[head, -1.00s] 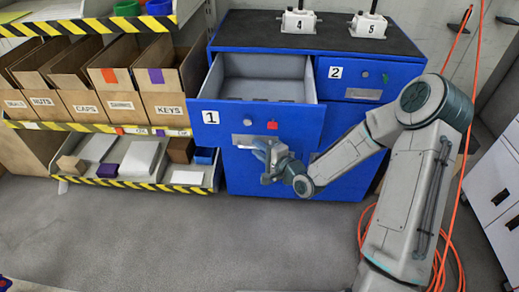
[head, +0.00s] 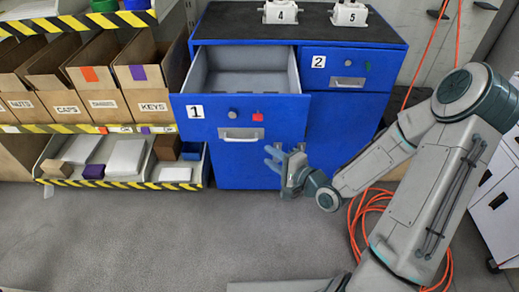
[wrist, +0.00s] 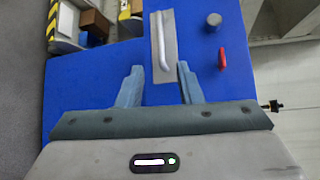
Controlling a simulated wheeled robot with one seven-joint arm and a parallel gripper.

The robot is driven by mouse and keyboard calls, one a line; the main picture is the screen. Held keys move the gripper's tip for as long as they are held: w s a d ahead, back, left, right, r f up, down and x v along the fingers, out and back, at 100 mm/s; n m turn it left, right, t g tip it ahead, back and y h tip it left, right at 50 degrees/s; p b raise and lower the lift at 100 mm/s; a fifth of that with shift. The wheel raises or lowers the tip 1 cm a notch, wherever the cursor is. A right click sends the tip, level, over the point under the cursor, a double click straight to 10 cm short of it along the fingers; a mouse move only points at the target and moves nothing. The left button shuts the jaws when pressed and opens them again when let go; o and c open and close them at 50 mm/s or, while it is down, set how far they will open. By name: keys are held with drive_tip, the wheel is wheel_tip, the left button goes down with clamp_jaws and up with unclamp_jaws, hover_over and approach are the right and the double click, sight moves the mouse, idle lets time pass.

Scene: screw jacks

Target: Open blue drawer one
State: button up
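Blue drawer one (head: 202,130), marked with a white "1" label, is pulled out of the blue cabinet (head: 354,108), and its grey empty inside shows in the head view. Its front carries a silver handle (head: 241,135), a grey knob (head: 233,114) and a red piece (head: 258,117). The handle also shows in the wrist view (wrist: 162,45), ahead of the fingers. My gripper (head: 275,158) is to the lower right of the handle, apart from it. In the wrist view its two fingers (wrist: 157,80) are spread with nothing between them.
Drawer 2 (head: 345,69) is shut. Jacks 4 (head: 281,14) and 5 (head: 348,14) stand on the cabinet top. A shelf with cardboard boxes (head: 150,78) is on the left. Orange cable (head: 372,212) lies by my arm. The floor (head: 150,240) in front is clear.

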drive_tip(key=shift+p+v, duration=1.1)
drive_tip(key=shift+p, duration=0.8)
drive_tip(key=s+d+r+n+g+h, duration=0.1)
drive_tip(key=d+r+n+g+h, duration=0.2)
drive_tip(key=d+n+g+h, duration=0.6)
drive_tip(key=s+r+n+h, duration=0.2)
drive_tip(key=s+r, duration=1.3)
drive_tip(key=s, duration=0.1)
drive_tip(key=shift+s+a+r, duration=0.25)
drive_tip(key=shift+s+r, duration=0.05)
